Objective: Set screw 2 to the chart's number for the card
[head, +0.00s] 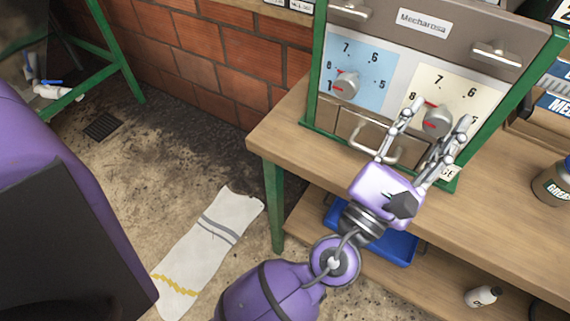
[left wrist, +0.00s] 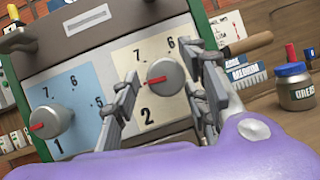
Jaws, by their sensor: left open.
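Screw 2 is a round grey knob (head: 437,121) with a red pointer on the cream panel (head: 458,78). In the head view its pointer aims up-left, toward the 8. The left wrist view shows the knob (left wrist: 166,76) above the printed 2, pointer aimed left. My left gripper (head: 440,111) is open, with its fingers on either side of this knob; whether they touch it I cannot tell. Screw 1 (head: 347,84) sits on the blue panel, pointer aimed left. I cannot make out the chart or the card. My right gripper is not in view.
Below the panels is a metal handle (head: 374,144). The green-framed machine (head: 312,78) stands on a wooden bench (head: 285,125). A grease jar (left wrist: 296,90) is at the right. A blue tray (head: 398,246) and a small bottle (head: 483,297) are on the lower shelf.

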